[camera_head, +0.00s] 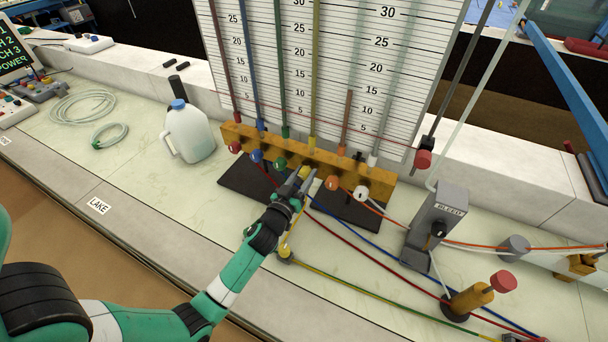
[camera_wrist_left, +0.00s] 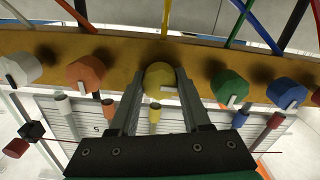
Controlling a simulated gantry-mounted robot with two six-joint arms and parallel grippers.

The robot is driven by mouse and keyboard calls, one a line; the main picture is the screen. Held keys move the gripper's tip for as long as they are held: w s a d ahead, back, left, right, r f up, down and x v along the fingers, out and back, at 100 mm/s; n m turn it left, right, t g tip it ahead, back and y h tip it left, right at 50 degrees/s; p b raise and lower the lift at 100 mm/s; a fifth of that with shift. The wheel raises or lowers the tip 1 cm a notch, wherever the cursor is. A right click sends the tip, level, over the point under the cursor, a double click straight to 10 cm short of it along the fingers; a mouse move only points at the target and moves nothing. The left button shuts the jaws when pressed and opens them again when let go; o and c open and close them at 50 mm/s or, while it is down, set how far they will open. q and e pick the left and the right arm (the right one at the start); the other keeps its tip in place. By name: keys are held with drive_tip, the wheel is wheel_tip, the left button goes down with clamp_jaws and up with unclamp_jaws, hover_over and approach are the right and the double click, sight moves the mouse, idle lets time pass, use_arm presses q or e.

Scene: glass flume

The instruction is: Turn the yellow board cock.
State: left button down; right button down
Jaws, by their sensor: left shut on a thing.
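The yellow board cock (camera_head: 305,172) is a round knob on the front of the ochre manifold bar (camera_head: 262,143), between the green and orange cocks. My left gripper (camera_head: 303,183) reaches it from the front, with its jaws closed on it. In the left wrist view the yellow knob (camera_wrist_left: 160,82) sits between the two fingertips, and a small pale mark shows on its face. The right gripper is in neither view.
Neighbouring cocks are green (camera_head: 280,164), blue (camera_head: 256,155), red (camera_head: 234,147), orange (camera_head: 332,183) and white (camera_head: 361,193). A ruled board with coloured tubes stands behind. A jug (camera_head: 190,132) stands left; a BLEED block (camera_head: 437,225) stands right, with hoses in front.

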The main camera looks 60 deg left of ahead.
use_arm(q)
drive_tip(key=shift+m, duration=0.3)
drive_tip(key=m, duration=0.8)
drive_tip(key=m+p, duration=0.1)
drive_tip(key=m, duration=0.8)
drive_tip(key=shift+p, duration=0.3)
drive_tip(key=shift+m, duration=0.3)
drive_tip(key=shift+c, duration=1.9)
unclamp_jaws()
